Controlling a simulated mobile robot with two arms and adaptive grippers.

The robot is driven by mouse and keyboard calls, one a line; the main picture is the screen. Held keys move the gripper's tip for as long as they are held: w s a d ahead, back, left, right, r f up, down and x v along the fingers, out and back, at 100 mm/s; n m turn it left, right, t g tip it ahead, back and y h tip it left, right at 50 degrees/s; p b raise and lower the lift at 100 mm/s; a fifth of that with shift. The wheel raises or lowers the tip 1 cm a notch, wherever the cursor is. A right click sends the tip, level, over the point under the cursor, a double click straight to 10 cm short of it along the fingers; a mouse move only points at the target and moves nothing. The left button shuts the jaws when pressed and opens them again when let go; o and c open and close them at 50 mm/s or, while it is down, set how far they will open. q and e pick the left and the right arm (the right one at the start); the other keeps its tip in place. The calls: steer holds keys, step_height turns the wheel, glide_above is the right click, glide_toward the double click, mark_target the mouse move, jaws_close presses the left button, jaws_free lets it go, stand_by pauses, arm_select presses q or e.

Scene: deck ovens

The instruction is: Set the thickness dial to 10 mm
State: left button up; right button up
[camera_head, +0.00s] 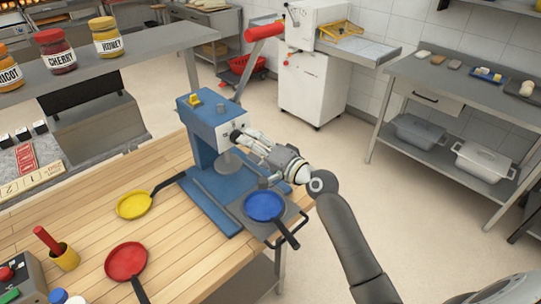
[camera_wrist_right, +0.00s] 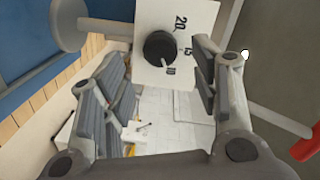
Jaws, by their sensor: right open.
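The thickness dial is a round black knob (camera_wrist_right: 160,48) on a white plate (camera_wrist_right: 205,14) marked 20, 15 and 10. A small pale mark on the knob's lower edge faces the 10; exact alignment is hard to tell. The plate sits on the blue machine (camera_head: 200,160) with a grey-white head in the head view. My right gripper (camera_head: 243,138) is at the head's front face, hiding the dial there. In the right wrist view my right gripper (camera_wrist_right: 157,88) is open, its fingers apart, with the knob ahead between and beyond the tips. My left gripper is out of view.
A blue pan (camera_head: 264,206) sits below my right arm at the machine's front. A yellow pan (camera_head: 133,205) and a red pan (camera_head: 125,261) lie on the wooden table (camera_head: 95,228). A red-handled lever (camera_head: 264,32) rises behind the machine. The floor to the right is clear.

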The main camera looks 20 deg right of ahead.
steer(key=v, duration=0.7)
steer(key=shift+s+d, duration=0.15)
steer(key=shift+s, duration=0.25)
